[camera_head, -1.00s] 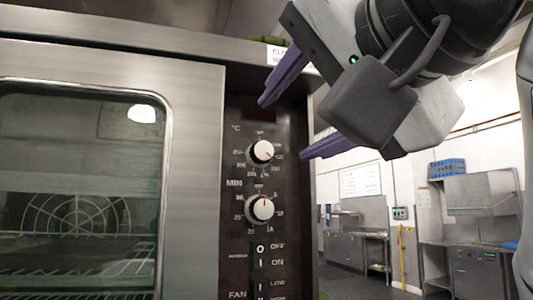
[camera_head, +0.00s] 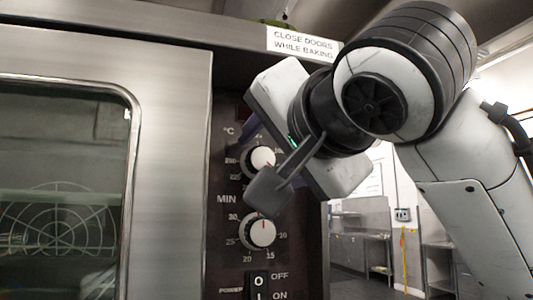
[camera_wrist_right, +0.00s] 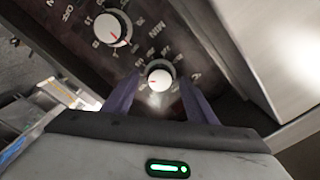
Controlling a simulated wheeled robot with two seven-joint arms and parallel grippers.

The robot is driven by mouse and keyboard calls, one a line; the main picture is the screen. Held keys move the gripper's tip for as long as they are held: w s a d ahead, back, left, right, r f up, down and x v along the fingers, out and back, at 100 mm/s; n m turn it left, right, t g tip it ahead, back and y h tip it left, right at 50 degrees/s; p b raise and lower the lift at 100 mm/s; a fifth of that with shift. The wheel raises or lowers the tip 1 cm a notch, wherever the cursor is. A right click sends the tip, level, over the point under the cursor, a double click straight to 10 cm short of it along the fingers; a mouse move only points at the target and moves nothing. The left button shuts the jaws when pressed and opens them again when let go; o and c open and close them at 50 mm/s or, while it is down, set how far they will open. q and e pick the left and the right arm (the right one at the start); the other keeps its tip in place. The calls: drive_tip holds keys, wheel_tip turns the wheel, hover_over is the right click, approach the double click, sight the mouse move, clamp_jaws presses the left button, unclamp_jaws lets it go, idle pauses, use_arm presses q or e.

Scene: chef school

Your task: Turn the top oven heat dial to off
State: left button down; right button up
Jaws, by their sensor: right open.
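The top oven heat dial (camera_head: 262,159) is a white round knob with a red pointer mark, beside the °C label on the dark oven panel. In the head view its mark points to the lower right. My right gripper (camera_wrist_right: 160,79) is in front of the panel, its two purple fingers open. In the right wrist view the heat dial (camera_wrist_right: 159,76) shows between the fingertips, one on each side; whether they touch it I cannot tell. The head view hides most of the fingers behind the gripper's body. My left gripper is not in view.
The timer dial (camera_head: 260,233), marked MIN, sits just below the heat dial. A black power switch (camera_head: 258,283) is under it. The oven's glass door (camera_head: 60,190) is on the left. Steel kitchen units (camera_head: 362,235) stand farther back at the right.

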drive_tip(key=shift+w+a, duration=0.1)
drive_tip(key=shift+w, duration=0.2)
drive_tip(key=c, duration=1.1)
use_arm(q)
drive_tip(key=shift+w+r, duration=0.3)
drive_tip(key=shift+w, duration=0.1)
use_arm(e)
drive_tip(key=shift+o, duration=0.2)
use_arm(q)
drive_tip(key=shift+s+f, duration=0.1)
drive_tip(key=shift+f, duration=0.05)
use_arm(e)
drive_tip(key=shift+f, duration=0.1)
